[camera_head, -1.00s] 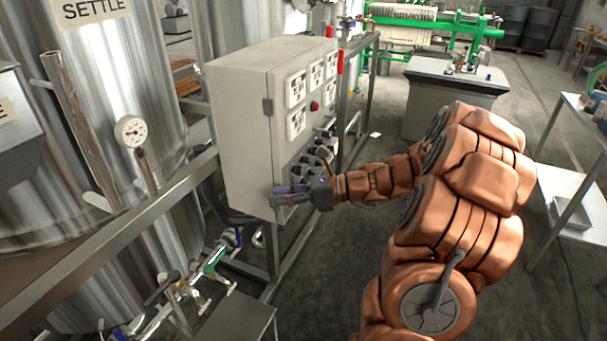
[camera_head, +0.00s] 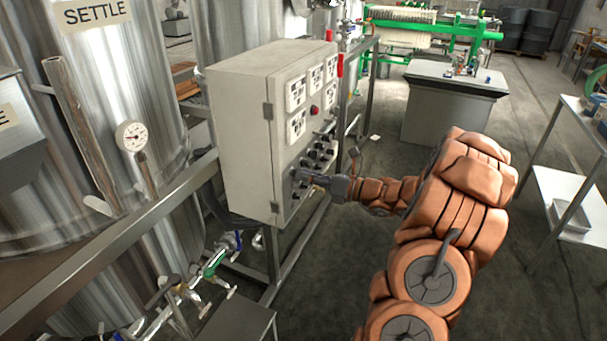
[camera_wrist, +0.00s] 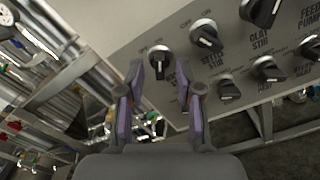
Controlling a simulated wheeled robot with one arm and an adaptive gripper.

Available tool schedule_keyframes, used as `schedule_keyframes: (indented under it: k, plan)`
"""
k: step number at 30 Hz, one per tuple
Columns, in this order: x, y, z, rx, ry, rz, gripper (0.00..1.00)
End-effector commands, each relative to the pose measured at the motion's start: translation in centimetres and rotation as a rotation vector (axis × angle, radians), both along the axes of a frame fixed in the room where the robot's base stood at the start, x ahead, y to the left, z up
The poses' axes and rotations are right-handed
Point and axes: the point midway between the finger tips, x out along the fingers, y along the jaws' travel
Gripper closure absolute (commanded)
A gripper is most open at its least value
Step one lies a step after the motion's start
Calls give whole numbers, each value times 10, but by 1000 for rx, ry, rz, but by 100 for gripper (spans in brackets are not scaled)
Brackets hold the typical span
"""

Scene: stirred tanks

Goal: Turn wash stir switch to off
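The grey control box (camera_head: 240,138) carries rows of black rotary switches on its face. In the wrist view, one black switch (camera_wrist: 157,60) at the left end of the row sits between my fingertips, with its pale mark toward the lower side. Its label is mostly hidden by a finger, so I cannot read it as wash stir. The neighbouring switch (camera_wrist: 205,38) is labelled as a settle stir. My gripper (camera_wrist: 159,78) is open, with a finger on each side of the left-end switch and visible gaps. In the head view, my gripper (camera_head: 306,178) is at the panel's lower switches.
More switches, including one (camera_wrist: 264,68) at the right, stand close by on the panel. A red button (camera_head: 315,110) and white gauges sit higher. A steel tank (camera_head: 105,120) and pipework with valves (camera_head: 215,262) lie left.

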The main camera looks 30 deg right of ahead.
Motion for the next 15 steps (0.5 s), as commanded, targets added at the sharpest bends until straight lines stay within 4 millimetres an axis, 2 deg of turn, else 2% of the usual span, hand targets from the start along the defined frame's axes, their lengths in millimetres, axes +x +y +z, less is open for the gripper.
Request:
schedule_keyframes:
  k: [5, 13, 15]
  plan:
    - [10, 6, 0, 0, 0, 1, 65]
    - [11, 7, 0, 0, 0, 0, 65]
    - [11, 7, 0, 0, 0, 0, 70]
